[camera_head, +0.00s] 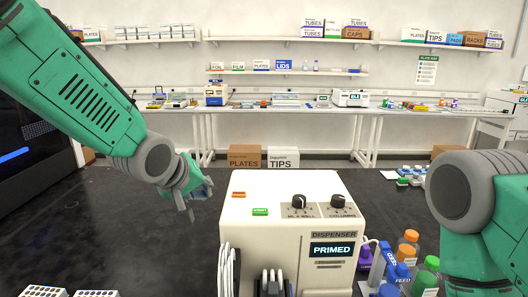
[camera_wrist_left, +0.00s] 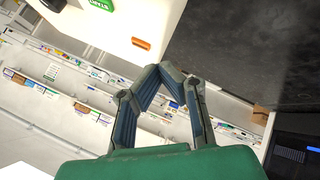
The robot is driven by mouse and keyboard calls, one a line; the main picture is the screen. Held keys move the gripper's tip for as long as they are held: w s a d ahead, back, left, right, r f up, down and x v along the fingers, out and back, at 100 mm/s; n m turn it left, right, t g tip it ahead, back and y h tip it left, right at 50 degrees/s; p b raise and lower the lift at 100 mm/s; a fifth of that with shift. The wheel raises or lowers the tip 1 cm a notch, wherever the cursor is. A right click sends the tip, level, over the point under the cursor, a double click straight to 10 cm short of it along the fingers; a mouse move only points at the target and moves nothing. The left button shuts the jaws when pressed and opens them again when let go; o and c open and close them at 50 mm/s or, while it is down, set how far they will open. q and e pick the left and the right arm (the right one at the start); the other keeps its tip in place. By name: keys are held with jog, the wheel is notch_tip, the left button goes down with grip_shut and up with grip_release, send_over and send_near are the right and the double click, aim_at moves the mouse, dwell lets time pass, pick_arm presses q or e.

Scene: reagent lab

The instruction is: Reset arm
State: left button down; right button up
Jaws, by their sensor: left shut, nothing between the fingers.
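My left arm (camera_head: 80,90) comes in from the upper left. My left gripper (camera_head: 187,203) hangs in the air to the left of the cream dispenser (camera_head: 330,208), apart from it, fingers pointing down. In the left wrist view its fingertips meet (camera_wrist_left: 168,72) with nothing held, and the dispenser's top edge with the orange button (camera_wrist_left: 141,43) shows beyond them.
Several capped bottles (camera_head: 424,282) stand right of the dispenser. White racks (camera_head: 43,292) lie at the bottom left. The dark bench (camera_head: 120,230) is clear under the left gripper. Labware (camera_head: 412,176) lies at the back right. A dark machine (camera_head: 30,140) stands at the left.

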pick_arm(q)
jog(key=s+a+f+m+g+b, duration=0.1)
jog(key=s+a+f+b, duration=0.15)
jog(key=s+f, duration=0.65)
jog(key=s+a+f+m+g+y+b, duration=0.1)
jog(key=s+a+f+g+b, duration=0.15)
jog(key=f, duration=1.15)
jog(key=s+a+f+m+g+b, duration=0.1)
jog(key=s+a+f+b, duration=0.15)
jog(key=s+f, duration=0.7)
jog(key=s+a+f+m+g+y+b, duration=0.1)
jog(key=s+a+f+b, duration=0.2)
jog(key=s+f, duration=0.5)
jog(key=s+a+f+m+g+y+b, duration=0.1)
jog(key=s+a+f+m+g+b, duration=0.1)
jog(key=s+f, duration=0.7)
jog(key=shift+s+a+b, duration=0.55)
jog(key=shift+s+a, duration=0.4)
jog(key=shift+s, duration=0.25)
pick_arm(e)
notch_tip(320, 180, down, 14)
jog(key=shift+s+r, duration=0.2)
jog(key=shift+s, duration=0.25)
pick_arm(q)
jog(key=shift+w+d+f+g, duration=0.1)
jog(key=shift+w+d+g, duration=0.05)
jog(key=shift+w+g, duration=0.1)
pick_arm(e)
jog(key=shift+d, duration=0.2)
